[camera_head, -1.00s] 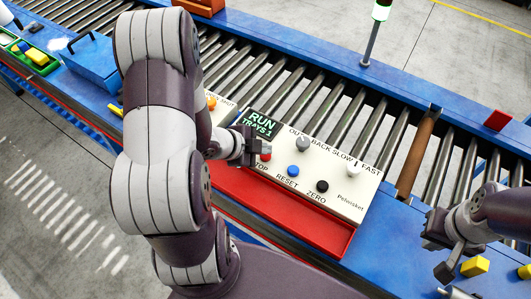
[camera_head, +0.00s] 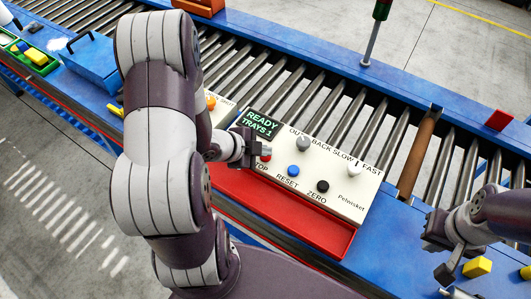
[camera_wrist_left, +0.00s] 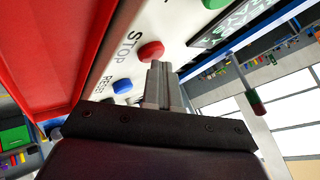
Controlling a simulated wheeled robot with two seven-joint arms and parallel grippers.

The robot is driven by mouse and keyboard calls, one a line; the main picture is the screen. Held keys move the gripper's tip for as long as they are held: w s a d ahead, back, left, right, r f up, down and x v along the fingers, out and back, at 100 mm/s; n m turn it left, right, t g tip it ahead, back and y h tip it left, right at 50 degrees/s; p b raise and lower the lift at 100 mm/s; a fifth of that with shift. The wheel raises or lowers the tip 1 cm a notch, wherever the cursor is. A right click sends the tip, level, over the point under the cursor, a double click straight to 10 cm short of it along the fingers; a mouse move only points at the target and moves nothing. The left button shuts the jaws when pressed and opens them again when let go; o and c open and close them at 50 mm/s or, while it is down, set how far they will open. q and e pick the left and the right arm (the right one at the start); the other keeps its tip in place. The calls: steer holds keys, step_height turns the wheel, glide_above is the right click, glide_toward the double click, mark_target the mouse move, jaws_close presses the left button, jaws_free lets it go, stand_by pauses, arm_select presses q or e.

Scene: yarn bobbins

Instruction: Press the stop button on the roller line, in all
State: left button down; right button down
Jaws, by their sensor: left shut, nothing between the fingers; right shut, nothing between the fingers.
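The white control panel (camera_head: 348,203) is fixed at the near side of the roller line (camera_head: 300,95). Its red stop button (camera_head: 265,157) shows just under my left gripper (camera_head: 266,149) in the head view. In the left wrist view the stop button (camera_wrist_left: 151,51) is right at the tips of the shut left fingers (camera_wrist_left: 158,66); I cannot tell whether they touch it. The display (camera_head: 261,125) reads READY, TRAYS 1. My right gripper (camera_head: 446,272) is shut and empty over the blue ledge at the right.
A blue reset button (camera_head: 293,171), black zero button (camera_head: 322,186) and two knobs are close by on the panel. A red tray (camera_head: 310,240) lies in front of it. Yellow blocks (camera_head: 477,267) sit beside my right gripper. A lamp post (camera_head: 373,40) stands behind the line.

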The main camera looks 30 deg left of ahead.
arm_select(q)
steer(key=shift+r+p, duration=0.9)
steer(key=shift+r, duration=0.05)
step_height(320, 180, up, 5)
steer(key=p, duration=0.4)
steer(key=shift+p, duration=0.4)
